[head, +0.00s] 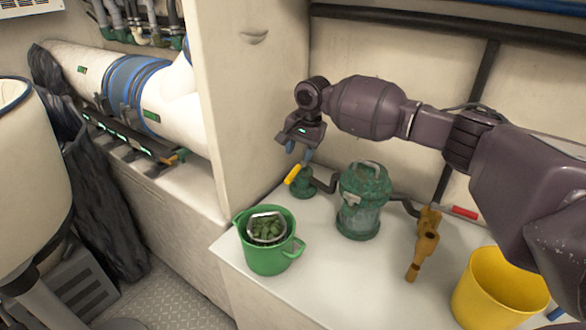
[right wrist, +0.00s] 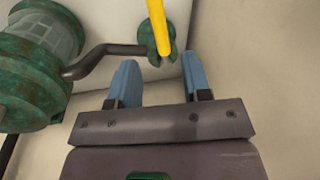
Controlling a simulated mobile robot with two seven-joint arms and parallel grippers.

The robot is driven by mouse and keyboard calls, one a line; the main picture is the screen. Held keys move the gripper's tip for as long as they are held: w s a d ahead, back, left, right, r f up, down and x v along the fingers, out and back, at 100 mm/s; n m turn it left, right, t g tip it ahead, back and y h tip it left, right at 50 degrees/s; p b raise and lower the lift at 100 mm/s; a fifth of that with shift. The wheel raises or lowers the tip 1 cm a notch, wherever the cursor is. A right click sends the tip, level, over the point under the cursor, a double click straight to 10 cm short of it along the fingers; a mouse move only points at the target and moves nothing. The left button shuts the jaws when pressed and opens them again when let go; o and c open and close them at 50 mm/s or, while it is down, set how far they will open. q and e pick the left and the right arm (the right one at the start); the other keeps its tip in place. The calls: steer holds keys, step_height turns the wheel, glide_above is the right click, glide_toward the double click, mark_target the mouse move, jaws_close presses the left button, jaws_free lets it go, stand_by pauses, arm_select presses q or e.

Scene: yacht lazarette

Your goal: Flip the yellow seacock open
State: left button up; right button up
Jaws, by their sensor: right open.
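The seacock (head: 303,185) is a small green fitting on the white shelf, beside the corner of the cream partition. Its yellow handle (head: 292,174) slants down and to the left in the head view. In the right wrist view the yellow handle (right wrist: 158,25) comes in from the top edge, and its far end is cut off. My right gripper (head: 300,151) is just above the seacock with blue fingers pointing down. In the right wrist view the gripper (right wrist: 160,72) is open and empty, with the handle ahead of the gap and apart from both fingers. My left gripper is not in view.
A green strainer (head: 364,202) stands right of the seacock, joined by a dark pipe (head: 325,184). A green bucket (head: 268,252) with a basket of green stuff stands in front. A bronze fitting (head: 426,240), a red handle (head: 465,212) and a yellow bucket (head: 497,290) are farther right.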

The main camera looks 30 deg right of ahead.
mark_target(295, 170)
steer(key=f, duration=0.2)
steer(key=f+b, duration=0.1)
steer(key=f, duration=0.1)
steer(key=w+f, duration=0.1)
steer(key=f, duration=0.1)
steer(key=shift+a+f, duration=0.1)
steer(key=shift+a, duration=0.2)
steer(key=shift+b, duration=0.3)
steer(key=shift+c, duration=0.2)
jaws_close()
